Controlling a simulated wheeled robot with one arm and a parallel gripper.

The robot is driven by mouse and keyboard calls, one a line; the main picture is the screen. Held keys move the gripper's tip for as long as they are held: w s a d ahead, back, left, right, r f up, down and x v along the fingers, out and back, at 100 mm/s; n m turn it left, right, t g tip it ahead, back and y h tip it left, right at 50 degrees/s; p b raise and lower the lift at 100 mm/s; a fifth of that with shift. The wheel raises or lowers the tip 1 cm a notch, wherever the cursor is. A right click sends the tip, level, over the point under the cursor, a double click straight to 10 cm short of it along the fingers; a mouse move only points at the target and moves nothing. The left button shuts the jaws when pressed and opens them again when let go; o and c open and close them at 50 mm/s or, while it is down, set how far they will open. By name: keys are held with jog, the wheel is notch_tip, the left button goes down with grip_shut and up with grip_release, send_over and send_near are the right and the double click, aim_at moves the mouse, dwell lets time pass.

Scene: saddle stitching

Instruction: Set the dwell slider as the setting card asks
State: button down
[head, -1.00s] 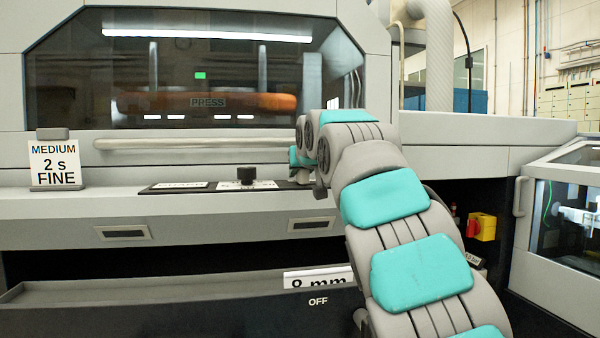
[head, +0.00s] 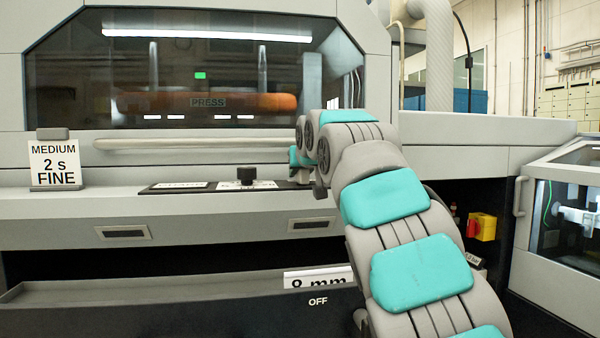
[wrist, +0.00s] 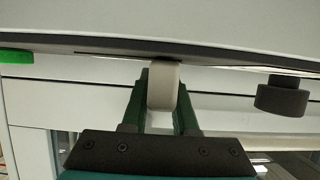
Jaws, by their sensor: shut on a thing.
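The setting card (head: 55,164) stands upright on the ledge at the left in the head view and reads "MEDIUM", "2 s", "FINE". A dark control strip (head: 160,189) with white labels lies on the ledge, with a black knob (head: 246,175) on it. My gripper (wrist: 162,98) is shut on a cream knob (wrist: 163,84) in the wrist view, one dark green finger on each side. A dark knob (wrist: 282,98) hangs apart to its right there. My arm hides the cream knob and the strip's right end in the head view. The slider's scale is not readable.
A grey bar (head: 190,143) runs behind the strip, below the press window (head: 200,75). A green piece (wrist: 16,57) is at the left in the wrist view. A red-and-yellow switch (head: 481,227) is at right.

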aim_at(312, 183)
jog(key=shift+w+d+b, duration=0.15)
jog(key=shift+w+d, duration=0.05)
jog(key=shift+d, duration=0.55)
jog(key=shift+w+d+b, duration=0.15)
jog(key=shift+w+d, duration=0.05)
jog(key=shift+d, duration=0.5)
jog(key=c, duration=0.7)
grip_release()
jog(key=shift+b+v, duration=0.5)
jog(key=shift+v, duration=3.45)
